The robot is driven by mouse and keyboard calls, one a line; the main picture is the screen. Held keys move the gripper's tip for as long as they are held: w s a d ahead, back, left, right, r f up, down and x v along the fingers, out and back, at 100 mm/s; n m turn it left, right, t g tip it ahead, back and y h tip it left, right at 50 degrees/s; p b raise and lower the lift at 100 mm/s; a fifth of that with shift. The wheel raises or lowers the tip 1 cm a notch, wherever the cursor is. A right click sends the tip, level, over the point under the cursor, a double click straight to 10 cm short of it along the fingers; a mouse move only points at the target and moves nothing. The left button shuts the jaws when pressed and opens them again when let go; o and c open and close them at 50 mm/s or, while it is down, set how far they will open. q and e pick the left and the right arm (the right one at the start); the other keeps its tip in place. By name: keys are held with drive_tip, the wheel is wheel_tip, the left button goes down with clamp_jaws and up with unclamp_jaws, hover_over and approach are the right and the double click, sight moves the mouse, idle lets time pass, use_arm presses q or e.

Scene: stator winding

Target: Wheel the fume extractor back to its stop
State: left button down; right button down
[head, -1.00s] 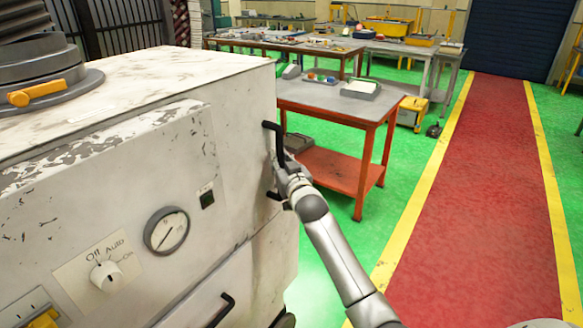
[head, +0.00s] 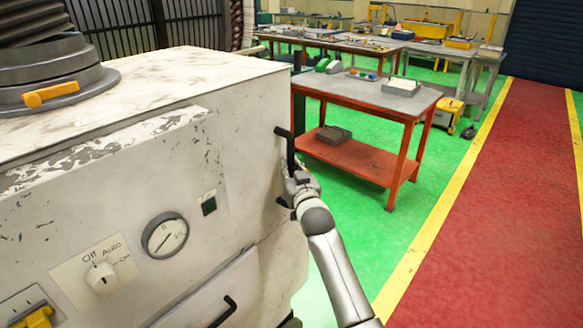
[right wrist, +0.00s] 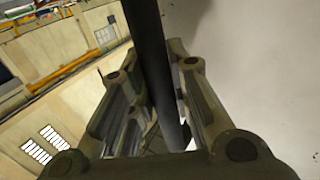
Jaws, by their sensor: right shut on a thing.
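The fume extractor (head: 150,130) is a large worn white cabinet filling the left of the head view. It has a dial, an Off/Auto/On knob and a grey hose collar with a yellow lever on top. A black upright handle (head: 290,155) is fixed to its right side. My right gripper (head: 298,187) is at this handle. In the right wrist view, the dark handle bar (right wrist: 158,70) runs between the fingers of the right gripper (right wrist: 155,95), which is shut on it. My left gripper is out of view. The stop does not show clearly.
A red-framed workbench (head: 375,95) with a lower shelf stands to the right, beyond the extractor. More grey tables (head: 400,45) stand behind it. A red walkway (head: 490,200) edged with yellow lines is clear at right. Green floor (head: 440,165) lies between.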

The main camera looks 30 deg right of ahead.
drive_tip(key=shift+s+a, duration=0.25)
drive_tip(key=shift+a, duration=0.7)
drive_tip(key=c, duration=1.6)
unclamp_jaws()
drive_tip(key=shift+c, duration=0.2)
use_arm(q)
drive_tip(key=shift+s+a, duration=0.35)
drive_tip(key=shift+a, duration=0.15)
use_arm(e)
drive_tip(key=o, duration=0.3)
drive_tip(key=shift+a, duration=0.2)
drive_tip(key=shift+d, duration=0.15)
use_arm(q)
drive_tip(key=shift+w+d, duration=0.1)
use_arm(e)
drive_tip(key=v, duration=1.2)
drive_tip(key=shift+s, duration=0.1)
